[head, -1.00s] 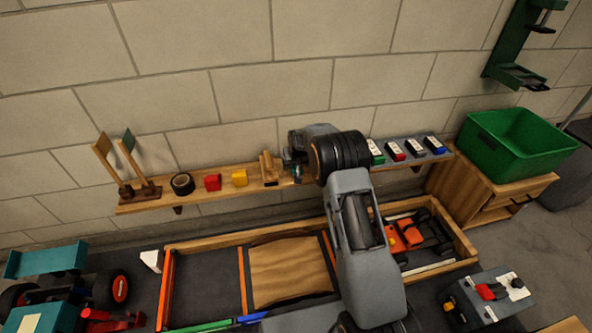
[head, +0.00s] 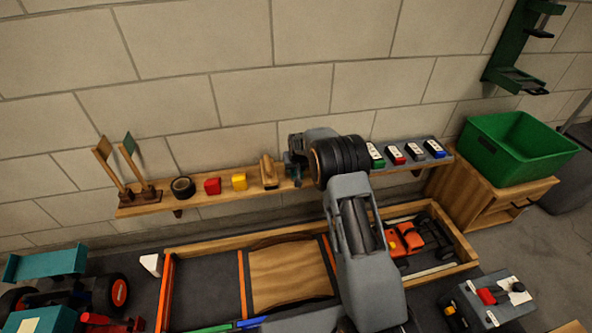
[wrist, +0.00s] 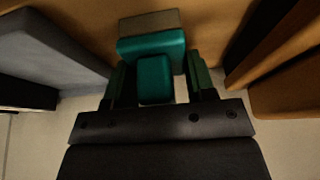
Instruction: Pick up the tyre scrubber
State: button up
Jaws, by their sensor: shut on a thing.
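My gripper (wrist: 156,82) is shut on a teal block with a grey-brown end, which I take to be the tyre scrubber (wrist: 152,48). In the wrist view the scrubber sits between the two green fingers, its grey-brown end pointing away from the palm. In the head view my gripper (head: 297,172) is at the wooden shelf, just right of a tan wooden-handled piece. My wrist hides most of the scrubber there. I cannot tell whether it still touches the shelf.
The wall shelf (head: 218,194) also holds a black tape roll (head: 182,187), a red block (head: 212,186), a yellow block (head: 239,181), the tan piece (head: 268,172) and several small labelled boxes right of my wrist. A green bin (head: 515,150) stands at right.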

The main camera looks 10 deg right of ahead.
jog(key=shift+r, duration=0.15)
notch_tip(320, 180, up, 4)
jog(key=p, duration=0.2)
jog(key=shift+p, duration=0.35)
jog(key=s+r+p, duration=0.5)
jog(key=s+r, duration=0.3)
jog(key=s, duration=0.6)
jog(key=shift+r, duration=0.4)
